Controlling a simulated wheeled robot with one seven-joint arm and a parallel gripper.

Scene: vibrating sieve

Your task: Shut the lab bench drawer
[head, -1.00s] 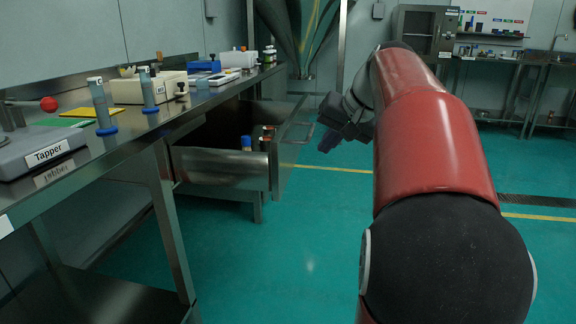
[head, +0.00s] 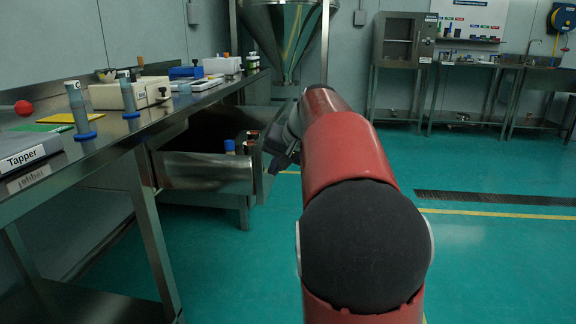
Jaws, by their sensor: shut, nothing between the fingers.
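The lab bench drawer (head: 205,173) stands pulled out from under the steel bench top, at the left middle of the head view. Its steel side wall faces me, and its front panel (head: 266,160) is at its right end. Bottles with blue and orange-brown tops (head: 230,147) stand inside it. My gripper (head: 278,163) is small and dark, close to the right side of the drawer front. It looks shut and empty. My arm partly hides it, and I cannot tell whether it touches the front.
The bench top (head: 118,135) carries a tapper (head: 30,160), tubes on blue bases and a cream box (head: 130,95). A steel hopper (head: 283,35) hangs behind the drawer. A cabinet (head: 403,40) stands at the back. The green floor to the right is clear.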

